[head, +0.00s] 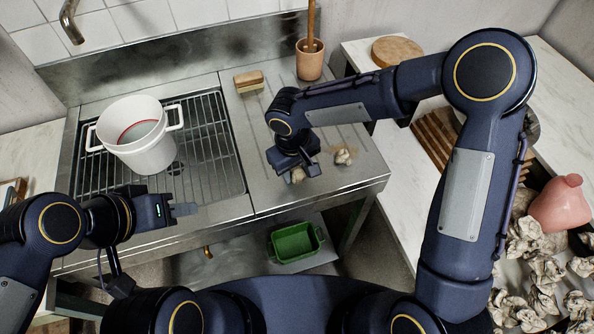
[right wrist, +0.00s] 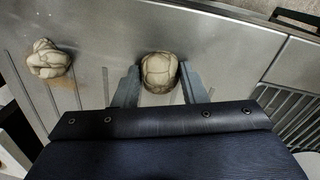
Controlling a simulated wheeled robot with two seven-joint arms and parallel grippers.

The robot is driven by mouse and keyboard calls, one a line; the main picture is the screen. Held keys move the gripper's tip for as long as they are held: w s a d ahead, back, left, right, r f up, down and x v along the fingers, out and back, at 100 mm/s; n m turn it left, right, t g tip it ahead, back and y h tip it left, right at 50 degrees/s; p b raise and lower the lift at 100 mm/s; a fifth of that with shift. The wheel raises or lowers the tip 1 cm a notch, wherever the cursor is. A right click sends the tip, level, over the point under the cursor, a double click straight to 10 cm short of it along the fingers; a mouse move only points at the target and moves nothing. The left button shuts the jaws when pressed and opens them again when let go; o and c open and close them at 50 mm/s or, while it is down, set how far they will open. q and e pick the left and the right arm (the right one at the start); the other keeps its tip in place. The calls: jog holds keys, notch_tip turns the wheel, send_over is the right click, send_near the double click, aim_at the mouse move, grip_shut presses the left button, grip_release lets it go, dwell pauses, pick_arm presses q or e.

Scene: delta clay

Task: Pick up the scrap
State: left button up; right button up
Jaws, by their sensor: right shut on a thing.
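A beige, crumpled-looking scrap (right wrist: 160,72) sits between the fingers of my right gripper (right wrist: 156,88) in the right wrist view. The gripper is shut on it, low over the steel drainboard (head: 233,130). In the head view the same scrap (head: 297,176) shows only partly below the gripper. A second scrap (head: 343,156) lies on the drainboard to the right, with a brownish smear by it; it also shows at the left of the right wrist view (right wrist: 47,60). My left gripper (head: 184,210) is in front of the sink rack, with nothing seen in it; its finger gap is unclear.
A white two-handled pot (head: 137,150) stands on the wire rack (head: 212,147). A brush (head: 249,81) and a terracotta pot (head: 309,65) stand at the back. A green tub (head: 296,242) is below the counter. Several crumpled pieces (head: 541,275) and a pink vessel (head: 560,203) are at right.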

jog(key=shift+r, duration=0.1)
jog(key=shift+r, duration=0.55)
jog(key=s+a+r+b, duration=0.2)
jog(key=s+a+r, duration=0.5)
jog(key=s+r, duration=0.4)
jog(key=shift+s+a+r, duration=0.35)
jog(key=shift+s+r, duration=0.05)
